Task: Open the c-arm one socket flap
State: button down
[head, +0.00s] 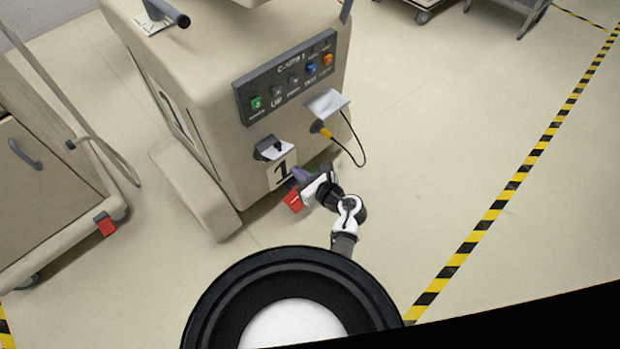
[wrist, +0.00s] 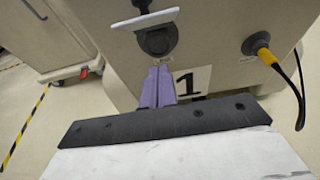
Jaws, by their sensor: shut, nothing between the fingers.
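The C-arm 1 cart (head: 215,110) is a beige covered unit with a "1" label (wrist: 190,80). On its front, a pale flap (head: 277,149) with a dark knob sits at a socket left of the plugged one. In the wrist view this flap (wrist: 143,18) juts outward above a dark round socket fitting (wrist: 158,41); its exact angle is hard to judge. My gripper (head: 298,174) is low in front of the cart, near the label. Its purple fingers (wrist: 158,70) are shut and empty, just below the fitting; I cannot tell whether they touch it.
A second socket holds a yellow plug (head: 323,131) with a black cable (head: 360,150), under a raised pale flap (head: 326,103). A button panel (head: 287,77) is above. A red pedal (head: 292,201) is near my gripper.

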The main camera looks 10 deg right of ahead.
jog(key=shift+w+a+r+p, duration=0.4)
jog(key=shift+w+a+r, duration=0.15)
jog(key=shift+w+r, duration=0.25)
jog(key=shift+w+a+r+p, duration=0.35)
jog(key=shift+w+a+r, duration=0.2)
jog(key=shift+w+r, duration=0.2)
jog(key=shift+w+a+r+p, duration=0.15)
jog(key=shift+w+r+p, duration=0.05)
jog(key=shift+r+p, duration=0.35)
jog(key=shift+w+a+r+p, duration=0.15)
jog(key=shift+r+p, duration=0.35)
jog(key=shift+r, duration=0.05)
jog(key=shift+f, duration=0.15)
